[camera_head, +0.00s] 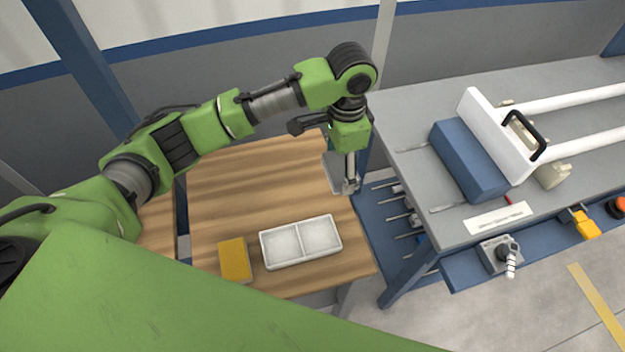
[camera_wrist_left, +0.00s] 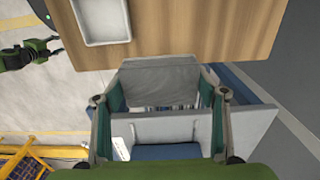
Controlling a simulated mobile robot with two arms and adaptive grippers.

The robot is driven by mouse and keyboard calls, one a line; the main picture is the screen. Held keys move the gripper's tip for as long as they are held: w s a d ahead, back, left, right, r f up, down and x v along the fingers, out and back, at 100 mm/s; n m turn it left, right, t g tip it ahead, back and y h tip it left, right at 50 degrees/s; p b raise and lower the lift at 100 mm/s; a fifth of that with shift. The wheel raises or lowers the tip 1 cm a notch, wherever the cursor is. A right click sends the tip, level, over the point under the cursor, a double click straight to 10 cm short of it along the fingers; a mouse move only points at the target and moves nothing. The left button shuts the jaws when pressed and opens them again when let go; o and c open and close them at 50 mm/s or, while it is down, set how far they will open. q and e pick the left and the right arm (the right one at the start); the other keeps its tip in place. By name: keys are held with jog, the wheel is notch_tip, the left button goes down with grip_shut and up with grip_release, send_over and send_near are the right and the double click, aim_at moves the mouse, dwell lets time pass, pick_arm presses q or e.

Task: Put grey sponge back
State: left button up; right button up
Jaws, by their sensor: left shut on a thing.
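The grey sponge (camera_head: 336,174) is held by my left gripper (camera_head: 350,184), above the right part of the wooden table. In the left wrist view the flat grey sponge (camera_wrist_left: 160,84) sits between the two fingers of my left gripper (camera_wrist_left: 160,100). The white tray (camera_head: 301,242) with two compartments stands on the table, below and left of the gripper in the head view; both compartments look empty. Its corner shows in the left wrist view (camera_wrist_left: 103,42). A dark gripper on a green arm, seemingly my right one (camera_wrist_left: 50,46), shows small at the left edge there.
A yellow sponge (camera_head: 235,260) lies left of the tray on the wooden table (camera_head: 240,180). A grey workbench (camera_head: 410,80) with a blue block (camera_head: 468,162), a white plate and white pipes stands to the right. The table's back is clear.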

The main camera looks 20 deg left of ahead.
pick_arm(q)
send_over(313, 191)
jog(key=d, duration=0.2)
jog(key=f, duration=0.4)
jog(key=shift+a+f+p, duration=0.25)
jog(key=shift+f+p, duration=0.1)
jog(key=shift+p, duration=0.05)
jog(key=shift+a+f+p, duration=0.3)
jog(key=shift+a+f, duration=0.6)
jog(key=shift+f, duration=0.1)
notch_tip(313, 191, down, 2)
jog(key=shift+d+f+p, duration=0.1)
jog(key=shift+f+p, duration=0.05)
jog(key=shift+p, duration=0.25)
jog(key=shift+f, duration=0.25)
jog(key=shift+d, duration=0.1)
pick_arm(e)
jog(key=shift+w+a+r, duration=0.15)
jog(key=shift+r, duration=0.5)
jog(key=shift+w+a+r, duration=0.1)
jog(key=shift+a+r, duration=0.05)
jog(key=shift+r, duration=0.45)
pick_arm(q)
jog(key=shift+f, duration=0.15)
pick_arm(e)
jog(key=shift+d, duration=0.1)
pick_arm(q)
jog(key=o, duration=1.2)
jog(key=shift+c, duration=0.2)
